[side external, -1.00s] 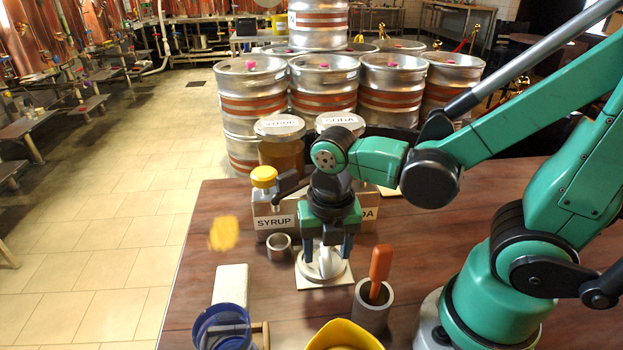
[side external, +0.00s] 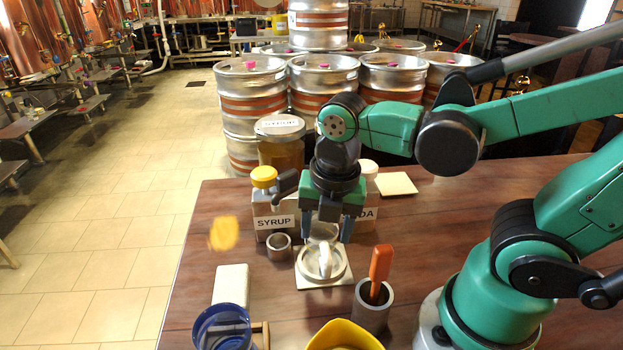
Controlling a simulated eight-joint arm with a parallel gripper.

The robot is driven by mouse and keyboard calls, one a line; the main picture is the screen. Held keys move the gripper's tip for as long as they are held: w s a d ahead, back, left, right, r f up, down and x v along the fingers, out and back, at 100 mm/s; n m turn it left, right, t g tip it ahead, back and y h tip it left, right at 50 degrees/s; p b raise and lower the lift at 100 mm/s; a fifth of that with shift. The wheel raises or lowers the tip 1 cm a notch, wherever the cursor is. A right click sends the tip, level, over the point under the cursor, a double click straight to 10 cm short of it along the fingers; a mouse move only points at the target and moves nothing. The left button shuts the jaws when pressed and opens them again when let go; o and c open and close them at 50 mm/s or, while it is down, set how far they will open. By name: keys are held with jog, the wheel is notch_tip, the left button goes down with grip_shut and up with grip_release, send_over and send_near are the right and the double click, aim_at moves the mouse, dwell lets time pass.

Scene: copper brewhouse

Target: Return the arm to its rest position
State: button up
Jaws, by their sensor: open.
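My gripper (side external: 326,232) is open and points down, with its fingers spread above and behind a round metal dish on a white square tile. The dish (side external: 308,272) holds a white piece (side external: 324,260), which stands clear of the fingers. My gripper appears to hold nothing. It hides part of the labelled bottles behind it.
A SYRUP bottle (side external: 271,207) with a yellow cap and a small metal cup (side external: 279,246) stand left of my gripper. A grey cup (side external: 371,312) with an orange-handled tool (side external: 380,268), a yellow container (side external: 343,338) and a blue mug (side external: 222,328) stand in front. Kegs (side external: 322,88) stand behind.

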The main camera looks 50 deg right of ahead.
jog(key=m, duration=0.3)
jog(key=shift+w+d+r+t, duration=0.2)
jog(key=shift+w+t, duration=0.1)
jog(key=shift+t, duration=0.1)
jog(key=w+r+m+t, duration=0.1)
jog(key=m, duration=0.6)
jog(key=w+d+r+m+t, duration=0.1)
jog(key=m+t, duration=0.1)
jog(key=m, duration=0.5)
jog(key=w+d+r+m+t, duration=0.1)
jog(key=m+t, duration=0.1)
jog(key=m, duration=0.5)
jog(key=shift+w+d+r, duration=0.2)
jog(key=shift+w, duration=0.05)
